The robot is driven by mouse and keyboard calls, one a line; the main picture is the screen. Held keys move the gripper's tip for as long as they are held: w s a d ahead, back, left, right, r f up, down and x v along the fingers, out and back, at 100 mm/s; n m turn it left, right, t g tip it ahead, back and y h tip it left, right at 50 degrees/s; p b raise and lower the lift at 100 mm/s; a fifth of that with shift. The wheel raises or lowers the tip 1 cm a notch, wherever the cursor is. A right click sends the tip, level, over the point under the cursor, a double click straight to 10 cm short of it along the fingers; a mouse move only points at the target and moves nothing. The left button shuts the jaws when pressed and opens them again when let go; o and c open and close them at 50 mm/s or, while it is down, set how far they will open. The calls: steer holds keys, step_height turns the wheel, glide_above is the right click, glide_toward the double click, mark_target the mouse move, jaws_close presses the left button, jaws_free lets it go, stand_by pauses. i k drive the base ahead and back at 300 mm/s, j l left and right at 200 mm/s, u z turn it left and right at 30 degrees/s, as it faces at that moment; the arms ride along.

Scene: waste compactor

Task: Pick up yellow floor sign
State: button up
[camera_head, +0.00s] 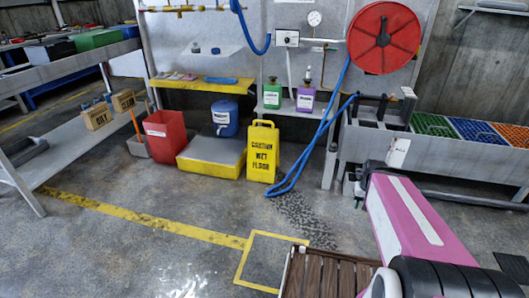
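The yellow floor sign (263,153), with black "CAUTION WET FLOOR" lettering, stands upright on the floor in the middle of the head view. It is in front of the wall station, right of a yellow-edged platform and left of a looped blue hose. My arm, pink with black parts, enters at the lower right and reaches forward. The arm's far end shows near the grey bench, to the right of the sign and apart from it in the picture. My gripper's fingers cannot be made out.
The blue hose (305,160) hangs from a red reel (384,38) and loops down beside the sign. A red bin (165,135) and a low yellow-edged platform (211,157) stand left. A grey bench with crates (433,125) is right. Floor in front is mostly open, with a wooden slatted surface (325,275) nearer.

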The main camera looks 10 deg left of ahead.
mark_target(263, 143)
steer(key=i+l, duration=0.1)
steer(key=i, duration=0.45)
steer(key=i+l+u, duration=0.1)
steer(key=i, duration=0.45)
steer(key=i+l, duration=0.1)
steer(key=i, duration=0.4)
steer(key=i+l, duration=0.15)
steer(key=i, duration=0.4)
steer(key=j+u, duration=0.05)
